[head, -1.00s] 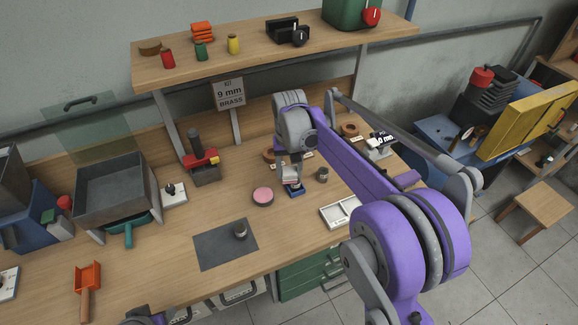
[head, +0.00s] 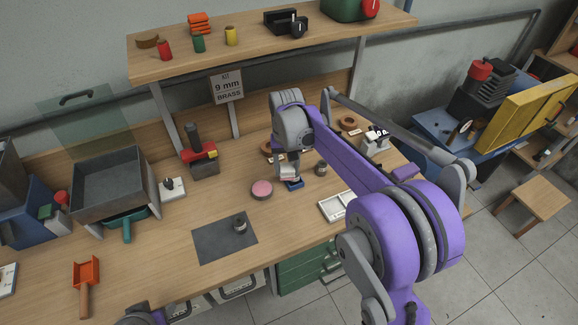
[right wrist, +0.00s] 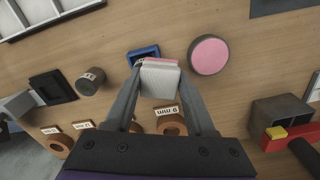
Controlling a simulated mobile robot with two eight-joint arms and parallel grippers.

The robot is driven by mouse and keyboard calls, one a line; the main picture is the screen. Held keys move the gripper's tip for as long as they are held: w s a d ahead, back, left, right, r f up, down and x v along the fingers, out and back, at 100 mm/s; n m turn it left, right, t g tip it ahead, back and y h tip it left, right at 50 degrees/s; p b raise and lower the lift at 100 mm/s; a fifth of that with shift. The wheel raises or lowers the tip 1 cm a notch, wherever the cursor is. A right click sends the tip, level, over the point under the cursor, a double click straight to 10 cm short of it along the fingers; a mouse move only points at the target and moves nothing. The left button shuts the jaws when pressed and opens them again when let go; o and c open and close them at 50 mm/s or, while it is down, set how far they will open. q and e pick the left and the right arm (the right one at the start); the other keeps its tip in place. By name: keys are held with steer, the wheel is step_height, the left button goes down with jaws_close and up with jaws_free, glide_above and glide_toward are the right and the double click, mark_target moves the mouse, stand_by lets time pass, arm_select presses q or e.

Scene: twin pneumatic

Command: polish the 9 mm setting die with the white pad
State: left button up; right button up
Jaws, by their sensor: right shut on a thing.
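My right gripper (right wrist: 160,85) is shut on the white pad (right wrist: 160,80), a pale block with a pink layer along its far edge. It holds the pad right over a small blue tray (right wrist: 143,52), which shows just past it; I cannot tell whether they touch. The tray also shows in the head view (head: 295,184). One small metal cylinder (head: 240,226) stands on the dark grey mat (head: 215,244). Another (head: 321,169) stands right of the tray; it has a small marking in the right wrist view (right wrist: 91,80). I cannot read which is the 9 mm die. My left gripper is out of view.
A round pink-topped tin (head: 262,190) stands left of the blue tray. A white divided tray (head: 335,206) lies at the bench's front right. A copper-coloured ring (right wrist: 172,124) has a 9 mm label. A red-topped tool (head: 203,155) stands behind.

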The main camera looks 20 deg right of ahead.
mark_target(288, 166)
step_height(288, 166, up, 3)
steer(key=shift+f+p, duration=0.1)
steer(key=shift+p, duration=0.4)
steer(key=shift+d+r+p, duration=0.25)
steer(key=shift+r+p, duration=0.1)
steer(key=shift+r, duration=0.35)
steer(key=shift+a+r+p, duration=0.1)
steer(key=shift+r+p, duration=0.8)
steer(key=shift+r, duration=1.15)
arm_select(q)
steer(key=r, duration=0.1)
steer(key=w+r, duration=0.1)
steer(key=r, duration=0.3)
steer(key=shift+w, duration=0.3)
